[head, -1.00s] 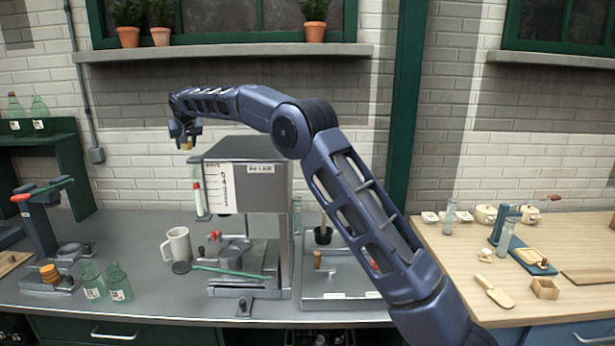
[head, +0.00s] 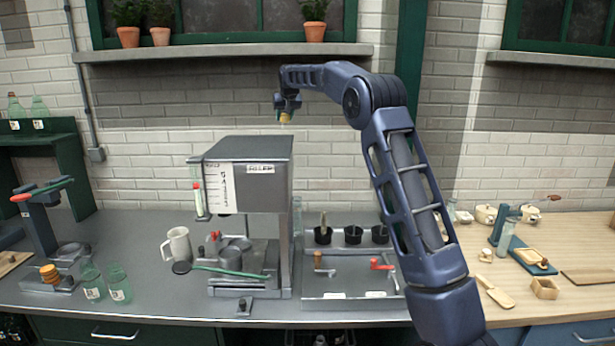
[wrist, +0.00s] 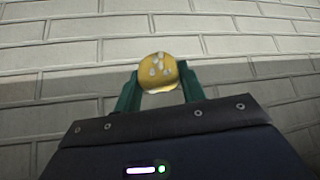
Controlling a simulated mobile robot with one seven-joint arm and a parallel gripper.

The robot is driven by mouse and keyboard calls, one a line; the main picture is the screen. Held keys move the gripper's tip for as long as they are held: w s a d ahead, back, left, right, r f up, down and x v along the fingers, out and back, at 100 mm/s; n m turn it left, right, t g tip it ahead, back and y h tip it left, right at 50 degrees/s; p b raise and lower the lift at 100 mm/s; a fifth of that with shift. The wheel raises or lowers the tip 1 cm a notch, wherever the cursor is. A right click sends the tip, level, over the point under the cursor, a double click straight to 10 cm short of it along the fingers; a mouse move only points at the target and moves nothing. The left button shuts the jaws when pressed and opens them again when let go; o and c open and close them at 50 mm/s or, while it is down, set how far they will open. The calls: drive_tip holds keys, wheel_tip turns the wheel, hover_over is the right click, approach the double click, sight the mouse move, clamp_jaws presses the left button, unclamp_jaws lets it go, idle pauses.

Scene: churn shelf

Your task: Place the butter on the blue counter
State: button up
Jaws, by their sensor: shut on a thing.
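My gripper (head: 287,107) is raised above the machine on the grey counter, in front of the brick wall. It is shut on a small yellow piece, the butter (head: 285,119), at its tips. In the wrist view the butter (wrist: 158,70) looks round with pale spots, held between two green fingers. The blue counter (head: 580,338) is at the right, with a pale wooden top and a blue front. My arm stands between the gripper and that counter.
The grey machine (head: 248,176) stands below my gripper, with a mug (head: 178,245) beside it. A row of dark pots (head: 353,235) stands behind a tray. On the wooden top are a blue stand, a wooden paddle (head: 494,291), a small box (head: 545,288) and jars.

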drive_tip(key=w+d, duration=0.2)
drive_tip(key=d, duration=0.8)
drive_tip(key=d+f+m+h, duration=0.2)
drive_tip(key=d+f, duration=0.7)
drive_tip(key=f, duration=0.4)
drive_tip(key=s+d+f+m, duration=0.1)
drive_tip(key=s+d+f, duration=0.4)
drive_tip(key=f, duration=0.3)
drive_tip(key=s+d+f+m+h, duration=0.1)
drive_tip(key=s+d+f+m, duration=0.1)
drive_tip(key=s+d+f, duration=0.4)
drive_tip(key=s+d+f+m+h, duration=0.1)
drive_tip(key=s+d+f, duration=0.5)
drive_tip(key=f, duration=0.6)
drive_tip(key=shift+d+m, duration=0.4)
drive_tip(key=shift+d, duration=0.4)
